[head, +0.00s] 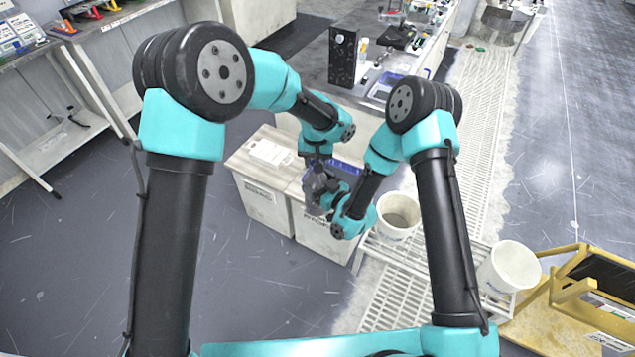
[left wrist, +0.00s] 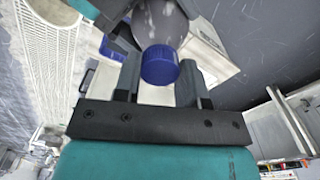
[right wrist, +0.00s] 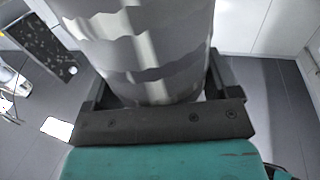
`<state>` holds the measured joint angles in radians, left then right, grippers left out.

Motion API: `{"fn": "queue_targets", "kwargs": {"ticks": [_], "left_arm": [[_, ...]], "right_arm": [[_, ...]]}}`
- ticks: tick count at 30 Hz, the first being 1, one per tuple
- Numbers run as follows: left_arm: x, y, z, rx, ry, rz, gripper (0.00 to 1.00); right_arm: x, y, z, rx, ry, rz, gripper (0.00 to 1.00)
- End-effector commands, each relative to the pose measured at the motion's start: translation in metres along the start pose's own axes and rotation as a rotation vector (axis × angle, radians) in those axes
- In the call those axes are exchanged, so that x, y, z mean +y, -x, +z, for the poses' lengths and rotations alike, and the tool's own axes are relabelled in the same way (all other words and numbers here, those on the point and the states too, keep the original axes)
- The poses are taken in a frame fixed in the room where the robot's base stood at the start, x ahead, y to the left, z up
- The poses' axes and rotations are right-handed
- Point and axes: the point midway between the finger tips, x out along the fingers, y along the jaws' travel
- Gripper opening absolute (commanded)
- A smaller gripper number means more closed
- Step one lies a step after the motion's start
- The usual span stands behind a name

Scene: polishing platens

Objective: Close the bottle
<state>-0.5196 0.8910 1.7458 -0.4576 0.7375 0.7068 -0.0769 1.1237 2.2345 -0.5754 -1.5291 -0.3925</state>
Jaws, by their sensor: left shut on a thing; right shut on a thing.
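A grey bottle (head: 313,187) is held in the air above the cabinets in the head view. Its body fills the upper middle of the right wrist view (right wrist: 150,55). My right gripper (head: 329,192) is shut around the body, one finger on each side. In the left wrist view the bottle's lower-pictured end carries a blue cap (left wrist: 160,66). My left gripper (left wrist: 160,82) has its fingers on both sides of this cap and is shut on it. The cap sits against the bottle end; whether it is fully tight I cannot tell.
A blue tray (head: 347,170) lies on the cabinet top, beside a white flat item (head: 269,152). White buckets (head: 393,232) and (head: 508,265) stand on a rack to the right. A black box (head: 342,57) stands on the bench behind.

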Motion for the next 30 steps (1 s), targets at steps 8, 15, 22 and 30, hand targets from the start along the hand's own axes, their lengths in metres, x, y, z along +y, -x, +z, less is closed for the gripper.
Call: {"fn": "queue_targets", "kwargs": {"ticks": [8, 15, 22, 30], "left_arm": [[-0.0004, 0.0001, -0.0001, 0.000, 0.000, 0.000, 0.07], [-0.0005, 0.0000, -0.0002, 0.000, -0.091, 0.000, 0.07], [-0.0006, -0.0001, -0.0003, 0.000, -0.365, 0.000, 0.07], [-0.0007, -0.0002, -0.0004, 0.000, -0.409, 0.000, 0.42]], "right_arm": [[0.0003, 0.0001, -0.0001, 0.000, 0.000, 0.001, 0.15], [0.0003, 0.0002, 0.0000, 0.000, 0.000, 0.001, 0.15], [0.0004, 0.0002, 0.0000, 0.000, 0.000, 0.001, 0.15], [0.0004, 0.0003, 0.0000, 0.000, 0.000, 0.001, 0.15]]}}
